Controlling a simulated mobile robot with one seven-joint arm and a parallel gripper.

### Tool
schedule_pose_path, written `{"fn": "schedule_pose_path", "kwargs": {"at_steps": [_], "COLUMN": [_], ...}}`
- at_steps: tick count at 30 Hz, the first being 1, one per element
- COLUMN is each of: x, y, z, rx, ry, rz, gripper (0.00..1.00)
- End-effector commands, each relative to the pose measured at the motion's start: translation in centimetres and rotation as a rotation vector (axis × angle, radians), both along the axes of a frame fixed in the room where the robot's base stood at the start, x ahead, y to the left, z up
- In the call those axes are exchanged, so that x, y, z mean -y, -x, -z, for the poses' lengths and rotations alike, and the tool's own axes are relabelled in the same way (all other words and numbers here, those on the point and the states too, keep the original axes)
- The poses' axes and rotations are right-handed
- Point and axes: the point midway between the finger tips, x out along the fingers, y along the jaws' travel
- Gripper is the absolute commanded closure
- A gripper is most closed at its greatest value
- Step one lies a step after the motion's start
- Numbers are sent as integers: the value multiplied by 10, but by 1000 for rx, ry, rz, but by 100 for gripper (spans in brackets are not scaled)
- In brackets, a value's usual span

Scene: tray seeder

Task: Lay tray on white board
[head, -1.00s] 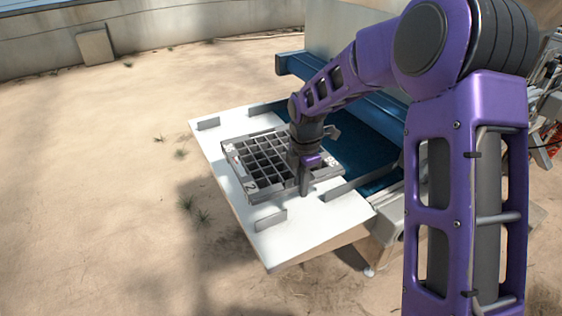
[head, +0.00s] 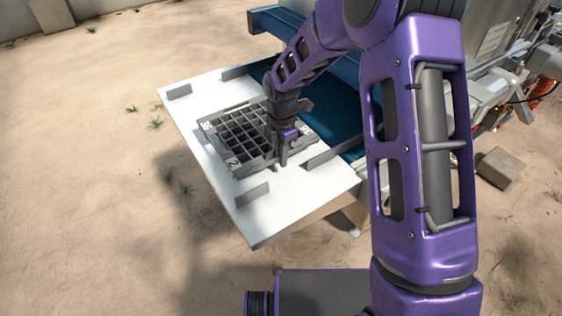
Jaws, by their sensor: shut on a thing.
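The grey tray (head: 236,167) with a grid of dark square cells and number labels at its corners is at the white board (head: 282,212), among the board's upright grey guides. It looks level and on or very close to the board; I cannot tell whether it touches. My gripper (head: 282,160) points down at the tray's right side and is shut on its rim. The arm and gripper hide part of the tray's far right corner.
Low grey guides stand on the board at its front (head: 252,194), far left (head: 178,91) and right side (head: 333,154). A blue belt (head: 335,122) lies just right of the board. A block (head: 501,168) lies on the sandy ground at right.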

Motion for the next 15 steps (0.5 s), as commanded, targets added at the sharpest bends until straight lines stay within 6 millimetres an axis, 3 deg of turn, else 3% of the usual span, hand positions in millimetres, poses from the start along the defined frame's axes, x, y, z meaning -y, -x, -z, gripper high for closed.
{"fn": "schedule_pose_path", "kwargs": {"at_steps": [4, 14, 15], "x": [0, 0, 0], "y": [0, 0, 0], "z": [22, 26, 26], "rx": [-2, -1, -1], "ry": [2, 1, 1], "rz": [1, 1, 1], "gripper": [100, 100, 89]}}
